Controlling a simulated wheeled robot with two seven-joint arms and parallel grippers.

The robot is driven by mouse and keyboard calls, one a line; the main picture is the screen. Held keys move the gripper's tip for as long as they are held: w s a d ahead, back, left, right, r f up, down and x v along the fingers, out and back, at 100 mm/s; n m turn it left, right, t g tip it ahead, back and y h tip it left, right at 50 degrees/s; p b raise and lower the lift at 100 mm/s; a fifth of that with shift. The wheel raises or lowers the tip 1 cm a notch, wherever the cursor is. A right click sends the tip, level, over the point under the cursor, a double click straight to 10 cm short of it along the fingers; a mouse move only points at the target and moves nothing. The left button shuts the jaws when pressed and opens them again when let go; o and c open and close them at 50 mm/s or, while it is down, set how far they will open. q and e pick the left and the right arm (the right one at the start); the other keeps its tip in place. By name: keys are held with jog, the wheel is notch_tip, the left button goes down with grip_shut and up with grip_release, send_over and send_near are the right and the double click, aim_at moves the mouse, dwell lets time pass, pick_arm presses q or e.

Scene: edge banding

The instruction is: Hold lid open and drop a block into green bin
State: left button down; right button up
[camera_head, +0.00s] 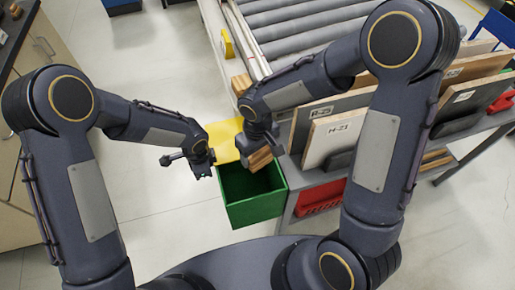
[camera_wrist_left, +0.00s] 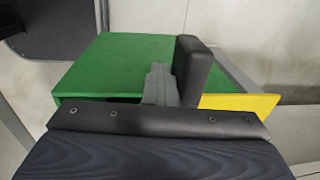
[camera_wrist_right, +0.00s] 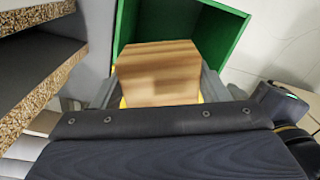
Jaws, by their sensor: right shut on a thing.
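The green bin (camera_head: 252,198) stands on the floor in the middle of the head view, its yellow lid (camera_head: 224,140) raised at the far side. My left gripper (camera_head: 205,172) is at the bin's left edge, beside the lid. In the left wrist view a dark finger (camera_wrist_left: 190,70) stands in front of the bin's green wall (camera_wrist_left: 125,65) with the yellow lid (camera_wrist_left: 240,103) at its right; its opening cannot be judged. My right gripper (camera_head: 262,148) is shut on a wooden block (camera_wrist_right: 160,75) and holds it over the bin's open top (camera_wrist_right: 230,30).
A grey rack (camera_head: 440,150) with upright labelled boards (camera_head: 335,135) stands right of the bin, with a red bin (camera_head: 320,197) low on it. A roller conveyor (camera_head: 290,25) is at the back. Cabinets (camera_head: 40,50) are at left. The floor left of the bin is clear.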

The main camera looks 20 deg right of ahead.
jog(key=shift+f, duration=0.55)
jog(key=o, duration=1.1)
jog(key=shift+r, duration=6.05)
